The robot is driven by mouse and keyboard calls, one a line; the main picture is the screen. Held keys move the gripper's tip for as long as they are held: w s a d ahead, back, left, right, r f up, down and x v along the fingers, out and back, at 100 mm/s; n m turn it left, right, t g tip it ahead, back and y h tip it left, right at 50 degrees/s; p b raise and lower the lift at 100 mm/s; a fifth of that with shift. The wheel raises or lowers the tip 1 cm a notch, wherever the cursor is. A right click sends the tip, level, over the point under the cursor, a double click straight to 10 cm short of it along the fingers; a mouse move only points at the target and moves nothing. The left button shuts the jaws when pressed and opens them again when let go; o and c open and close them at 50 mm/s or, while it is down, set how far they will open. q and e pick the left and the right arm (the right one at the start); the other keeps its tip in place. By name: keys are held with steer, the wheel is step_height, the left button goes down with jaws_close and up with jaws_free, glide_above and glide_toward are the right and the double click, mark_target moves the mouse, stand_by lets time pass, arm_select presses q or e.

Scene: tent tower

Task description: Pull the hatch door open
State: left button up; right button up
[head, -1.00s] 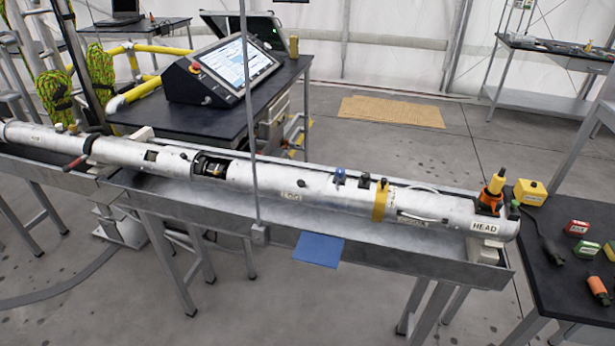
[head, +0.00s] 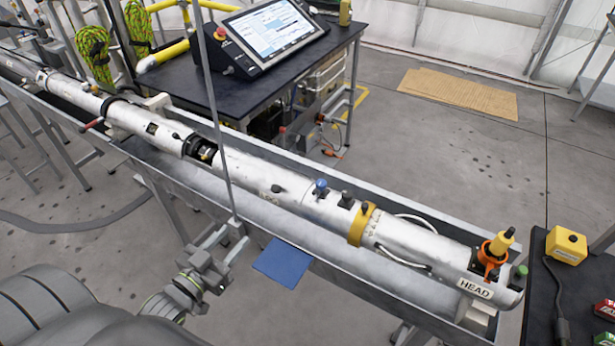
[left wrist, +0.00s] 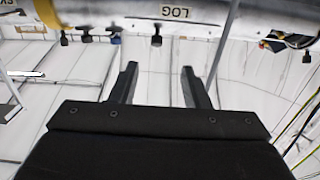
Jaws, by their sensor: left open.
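A long silver tube (head: 270,185) lies in a metal trough. It has a dark cut-out (head: 202,150) left of its middle and a thin curved handle (head: 403,258) near its HEAD end. I cannot tell for sure which part is the hatch door. My left gripper (head: 232,243) is in front of the trough, near the foot of a thin upright pole and left of a blue cloth. In the left wrist view the left gripper (left wrist: 158,76) is open and empty, apart from the tube (left wrist: 185,12), whose LOG label appears upside down. My right gripper is out of view.
The pole (head: 212,110) stands close to my left gripper, and the blue cloth (head: 283,262) hangs at the trough's front edge. A dark bench with a console (head: 262,38) stands behind. A yellow box (head: 566,245) sits on the right-hand table.

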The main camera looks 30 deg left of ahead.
arm_select(q)
steer(key=r, duration=0.1)
steer(key=b, duration=0.5)
glide_toward(273, 191)
steer(key=w, duration=0.6)
steer(key=w+b, duration=0.1)
steer(key=w, duration=0.2)
steer(key=shift+w+d+f, duration=0.1)
steer(key=shift+w+d, duration=0.15)
steer(key=shift+d, duration=0.1)
steer(key=shift+w, duration=0.85)
jaws_close()
